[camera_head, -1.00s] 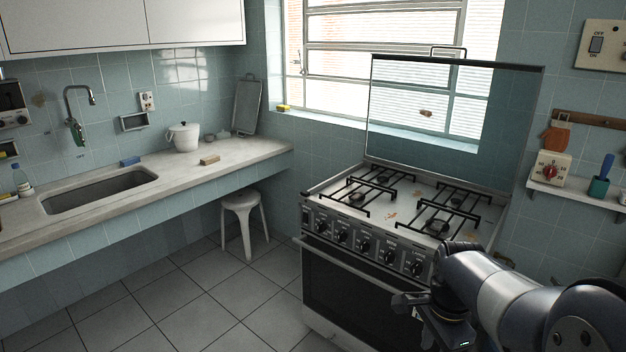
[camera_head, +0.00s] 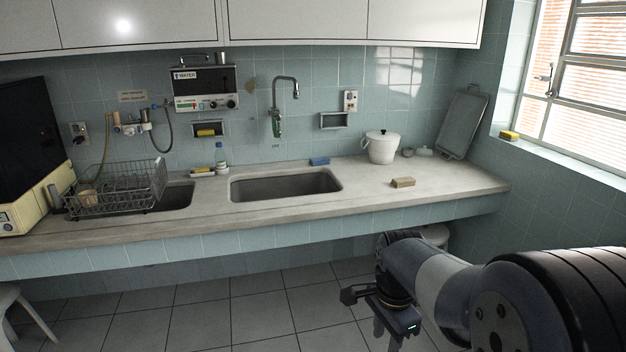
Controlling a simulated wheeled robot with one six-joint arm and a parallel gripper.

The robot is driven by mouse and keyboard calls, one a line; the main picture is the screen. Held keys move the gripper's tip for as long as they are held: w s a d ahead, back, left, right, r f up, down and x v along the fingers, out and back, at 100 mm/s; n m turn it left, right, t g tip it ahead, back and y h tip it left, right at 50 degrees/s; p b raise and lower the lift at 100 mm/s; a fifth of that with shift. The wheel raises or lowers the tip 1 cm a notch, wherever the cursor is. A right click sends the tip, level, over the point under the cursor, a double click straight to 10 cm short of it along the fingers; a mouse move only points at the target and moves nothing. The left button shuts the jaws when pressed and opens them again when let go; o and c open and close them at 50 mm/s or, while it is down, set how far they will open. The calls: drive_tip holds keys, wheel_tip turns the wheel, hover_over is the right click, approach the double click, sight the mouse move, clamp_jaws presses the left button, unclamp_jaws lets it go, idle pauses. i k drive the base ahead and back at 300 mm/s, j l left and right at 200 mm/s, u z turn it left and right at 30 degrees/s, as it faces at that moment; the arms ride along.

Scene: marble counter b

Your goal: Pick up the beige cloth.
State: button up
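A small beige folded block, which looks like the beige cloth (camera_head: 403,182), lies on the right part of the marble counter, in front of the white pot. My gripper (camera_head: 364,312) is in the lower middle of the view, in front of the counter and below its top, well apart from the cloth. Its fingers are dark and partly hidden by my wrist, so I cannot tell whether they are open or shut. I see nothing held in it.
The marble counter (camera_head: 380,207) runs along the wall, with a sink (camera_head: 285,186) left of the cloth. A white lidded pot (camera_head: 381,148) stands behind the cloth, and a grey tray (camera_head: 462,123) leans in the corner. A dish rack (camera_head: 117,187) stands left. Counter around the cloth is clear.

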sight(402, 182)
drive_tip(key=i+j, duration=0.15)
drive_tip(key=i, duration=0.65)
drive_tip(key=i+j, duration=0.1)
drive_tip(key=i, duration=0.75)
drive_tip(key=i+l, duration=0.45)
drive_tip(key=i+l+z, duration=0.15)
drive_tip(key=i+l, duration=0.3)
drive_tip(key=i, duration=0.15)
drive_tip(key=i+l, duration=0.65)
